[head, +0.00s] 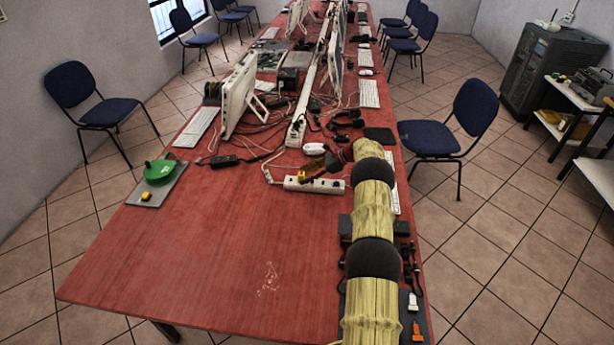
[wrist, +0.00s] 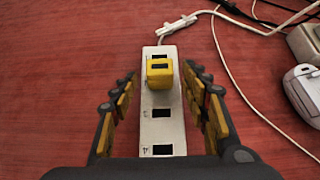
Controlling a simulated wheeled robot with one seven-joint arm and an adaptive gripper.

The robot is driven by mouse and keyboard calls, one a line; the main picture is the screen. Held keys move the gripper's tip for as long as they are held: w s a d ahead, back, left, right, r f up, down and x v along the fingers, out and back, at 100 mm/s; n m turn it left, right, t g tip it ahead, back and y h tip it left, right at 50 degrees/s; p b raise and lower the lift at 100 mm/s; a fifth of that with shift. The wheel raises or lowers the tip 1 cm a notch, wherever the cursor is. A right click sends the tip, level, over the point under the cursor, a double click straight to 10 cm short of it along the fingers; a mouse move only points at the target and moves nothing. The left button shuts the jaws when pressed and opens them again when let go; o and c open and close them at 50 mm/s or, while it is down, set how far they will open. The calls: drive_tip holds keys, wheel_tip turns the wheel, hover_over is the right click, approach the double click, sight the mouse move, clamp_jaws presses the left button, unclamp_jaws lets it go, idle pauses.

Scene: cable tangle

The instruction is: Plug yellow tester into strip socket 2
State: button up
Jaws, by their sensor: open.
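A yellow block, the tester (wrist: 159,70), stands upright on the white power strip (wrist: 162,131) in the wrist view. It covers the second socket from the cable end; one socket shows beyond it, and sockets marked 3 and 4 show bare on the near side. I cannot tell how deep it sits. My gripper (wrist: 162,92) is open, one finger on each side of the strip, with gaps to the tester.
A white cable (wrist: 225,45) runs right of the strip, by a white mouse (wrist: 303,88). A green round object (head: 160,171) and a small yellow item (head: 146,196) are on a grey plate (head: 160,186). Monitors and cables crowd the far table (head: 215,250); its near left is clear.

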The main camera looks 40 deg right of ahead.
drive_tip(key=v, duration=1.2)
